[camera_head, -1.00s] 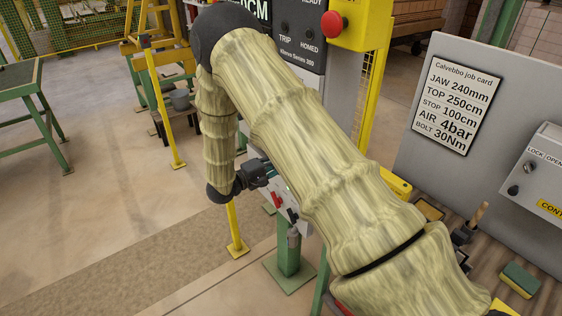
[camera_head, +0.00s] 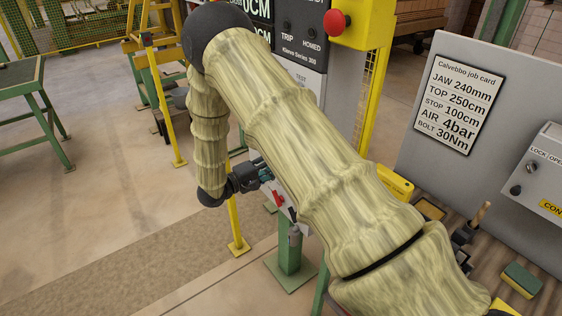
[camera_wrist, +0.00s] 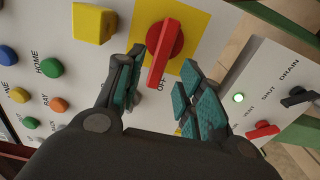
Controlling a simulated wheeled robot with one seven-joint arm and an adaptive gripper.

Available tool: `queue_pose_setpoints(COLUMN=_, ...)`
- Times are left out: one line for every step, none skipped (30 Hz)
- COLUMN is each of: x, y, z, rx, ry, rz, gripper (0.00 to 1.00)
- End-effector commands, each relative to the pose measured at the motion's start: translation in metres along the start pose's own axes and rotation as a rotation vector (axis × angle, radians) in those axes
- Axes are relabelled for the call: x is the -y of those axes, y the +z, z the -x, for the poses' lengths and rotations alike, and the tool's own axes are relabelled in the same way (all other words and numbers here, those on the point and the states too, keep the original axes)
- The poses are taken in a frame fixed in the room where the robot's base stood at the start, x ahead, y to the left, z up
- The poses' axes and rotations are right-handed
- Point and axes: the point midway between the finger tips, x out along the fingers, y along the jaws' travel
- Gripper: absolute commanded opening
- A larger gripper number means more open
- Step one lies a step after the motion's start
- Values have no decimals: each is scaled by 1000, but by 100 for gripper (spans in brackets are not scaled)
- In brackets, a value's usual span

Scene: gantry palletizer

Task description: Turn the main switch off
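The main switch (camera_wrist: 164,52) is a red rotary handle on a yellow plate (camera_wrist: 190,57), seen in the wrist view. Its handle points down and slightly left in that picture, with its lower end by a partly covered "OFF" label. My gripper (camera_wrist: 160,93) is open, one finger on each side of the handle's lower end. I cannot tell whether either finger touches it. In the head view my gripper (camera_head: 263,172) is beside the control panel, and my arm hides the switch there.
A yellow block (camera_wrist: 93,24) and several coloured buttons, including a green one (camera_wrist: 52,67), lie left of the switch. A valve plate with a red lever (camera_wrist: 263,131) and a black lever (camera_wrist: 298,97) is at right. A red emergency button (camera_head: 336,21) stands above.

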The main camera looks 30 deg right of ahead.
Motion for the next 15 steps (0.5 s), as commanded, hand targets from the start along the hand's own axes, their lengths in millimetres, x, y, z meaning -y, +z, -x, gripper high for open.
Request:
queue_pose_setpoints(x=0, y=0, z=10, rx=-2, ry=1, rz=0, gripper=38)
queue_pose_setpoints(x=0, y=0, z=16, rx=-2, ry=1, rz=0, gripper=38)
queue_pose_setpoints(x=0, y=-1, z=24, rx=-3, ry=0, rz=0, gripper=38)
queue_pose_setpoints(x=0, y=-1, z=29, rx=-3, ry=0, rz=0, gripper=38)
queue_pose_setpoints(x=0, y=-1, z=35, rx=-2, ry=0, rz=0, gripper=38)
queue_pose_setpoints(x=0, y=0, z=42, rx=-2, ry=1, rz=0, gripper=38)
queue_pose_setpoints(x=0, y=-1, z=47, rx=-2, ry=1, rz=0, gripper=38)
queue_pose_setpoints(x=0, y=-1, z=52, rx=-3, ry=1, rz=0, gripper=38)
queue_pose_setpoints(x=0, y=-1, z=58, rx=-3, ry=0, rz=0, gripper=38)
queue_pose_setpoints(x=0, y=-1, z=62, rx=-2, ry=0, rz=0, gripper=38)
queue_pose_setpoints(x=0, y=-1, z=66, rx=-1, ry=0, rz=0, gripper=38)
queue_pose_setpoints(x=0, y=-1, z=71, rx=-1, ry=0, rz=0, gripper=38)
queue_pose_setpoints(x=0, y=-1, z=74, rx=-1, ry=0, rz=0, gripper=38)
queue_pose_setpoints(x=0, y=-1, z=77, rx=-2, ry=0, rz=0, gripper=38)
queue_pose_setpoints(x=0, y=-1, z=80, rx=-2, ry=0, rz=0, gripper=38)
